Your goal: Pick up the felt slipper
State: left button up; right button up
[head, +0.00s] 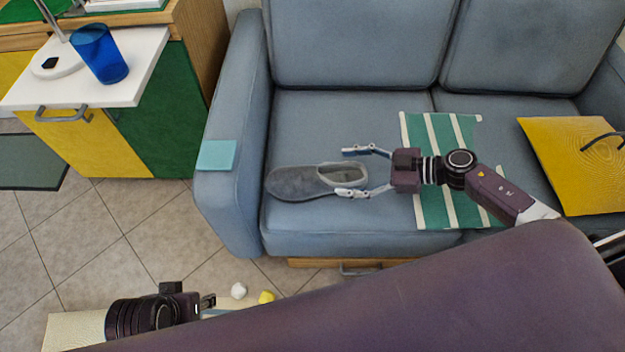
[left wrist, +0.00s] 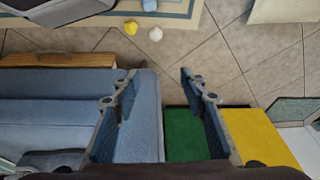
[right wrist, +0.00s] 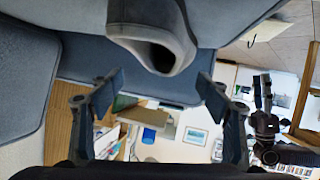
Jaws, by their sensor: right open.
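The grey felt slipper (head: 295,183) lies on the left seat cushion of the blue sofa, toe to the left and its open heel end to the right. My right gripper (head: 347,172) is open at the heel end, one fingertip on each side of it in the head view. In the right wrist view, the slipper's opening (right wrist: 158,45) shows just beyond the spread fingertips (right wrist: 160,80); nothing is gripped. My left gripper (head: 212,301) is low, away from the sofa; in the left wrist view its fingers (left wrist: 160,73) are apart and empty.
The sofa's left armrest (head: 228,190) carries a teal square (head: 216,155). A green striped cloth (head: 425,130) and a yellow board (head: 570,165) lie to the right. A blue cup (head: 100,54) stands on the white top at left. Small white (head: 238,290) and yellow (head: 266,297) objects lie on the floor.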

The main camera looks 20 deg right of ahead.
aim_at(323, 173)
jog(key=x, duration=0.3)
jog(key=shift+a+f+b, duration=0.1)
jog(key=shift+a+b, duration=0.15)
jog(key=shift+b, duration=0.1)
jog(key=b+x, duration=0.1)
jog(key=x, duration=0.2)
jog(key=shift+s+a, duration=0.1)
jog(key=shift+a, duration=0.15)
jog(key=shift+w+a+f, duration=0.15)
jog(key=shift+w+a, duration=0.1)
jog(key=shift+a, duration=0.1)
pick_arm(q)
jog(key=shift+v, duration=1.9)
pick_arm(e)
jog(key=c, duration=1.1)
pick_arm(q)
jog(key=shift+a, duration=0.1)
